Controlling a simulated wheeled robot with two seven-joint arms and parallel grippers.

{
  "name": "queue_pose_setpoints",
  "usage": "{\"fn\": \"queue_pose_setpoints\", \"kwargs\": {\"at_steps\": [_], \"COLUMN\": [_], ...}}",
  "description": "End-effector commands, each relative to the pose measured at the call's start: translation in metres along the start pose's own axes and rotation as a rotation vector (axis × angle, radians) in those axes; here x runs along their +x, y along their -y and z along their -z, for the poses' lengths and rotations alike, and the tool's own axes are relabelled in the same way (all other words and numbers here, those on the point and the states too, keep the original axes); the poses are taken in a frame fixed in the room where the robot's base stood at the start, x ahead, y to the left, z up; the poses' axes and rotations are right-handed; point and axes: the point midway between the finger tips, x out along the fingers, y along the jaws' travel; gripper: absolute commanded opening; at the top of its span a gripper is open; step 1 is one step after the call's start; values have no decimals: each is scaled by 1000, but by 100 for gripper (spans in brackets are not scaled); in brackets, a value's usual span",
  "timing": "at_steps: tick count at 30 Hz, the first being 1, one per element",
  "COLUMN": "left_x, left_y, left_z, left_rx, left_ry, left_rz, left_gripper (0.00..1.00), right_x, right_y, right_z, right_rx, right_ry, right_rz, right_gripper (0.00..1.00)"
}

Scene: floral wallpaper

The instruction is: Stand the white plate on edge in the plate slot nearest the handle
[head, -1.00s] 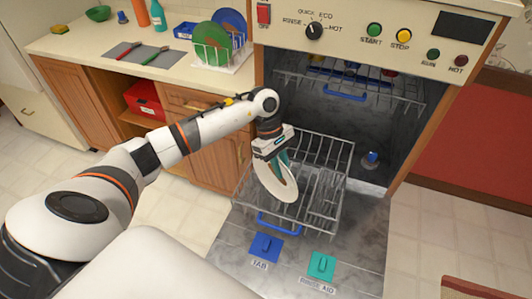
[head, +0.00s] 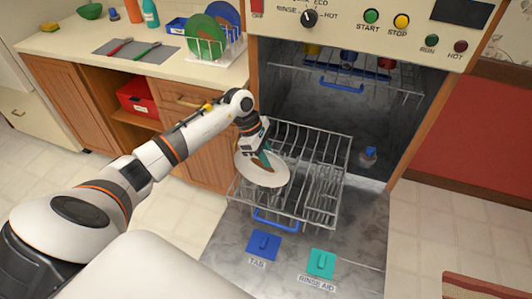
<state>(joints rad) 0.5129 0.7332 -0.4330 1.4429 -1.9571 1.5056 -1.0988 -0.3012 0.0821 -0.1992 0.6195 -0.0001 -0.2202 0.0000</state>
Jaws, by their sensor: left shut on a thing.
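The white plate (head: 270,180) is held in my left gripper (head: 262,158), which is shut on it near its upper edge. The plate is tilted, its broad face towards the camera, over the left part of the pulled-out lower rack (head: 335,165). I cannot tell whether it touches the wires. The rack's blue handle (head: 276,224) is at its front edge, below and in front of the plate. The plate and gripper hide some of the left slots. My right gripper is out of view.
The open dishwasher door (head: 345,235) lies under the rack, with a blue tab (head: 264,244) and a teal rinse-aid cap (head: 321,262). The upper rack (head: 400,85) is above. A counter rack (head: 220,60) with plates stands at upper left.

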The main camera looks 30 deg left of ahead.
Motion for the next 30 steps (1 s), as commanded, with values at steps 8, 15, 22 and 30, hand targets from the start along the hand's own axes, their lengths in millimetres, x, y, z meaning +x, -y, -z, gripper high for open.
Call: {"fn": "queue_pose_setpoints", "kwargs": {"at_steps": [8,15,22,30], "left_x": [23,41,58,78], "left_y": [0,0,0,0], "left_z": [-9,-16,-24,-33], "left_rx": [-1,0,0,1], "left_ry": [-1,-1,0,1], "left_rz": [-1,0,-1,0], "left_gripper": [0,0,0,0], "right_x": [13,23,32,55], "right_y": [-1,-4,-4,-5], "right_z": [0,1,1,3], "right_rx": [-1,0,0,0], "right_ry": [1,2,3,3], "right_rz": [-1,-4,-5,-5], "right_gripper": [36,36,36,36]}}
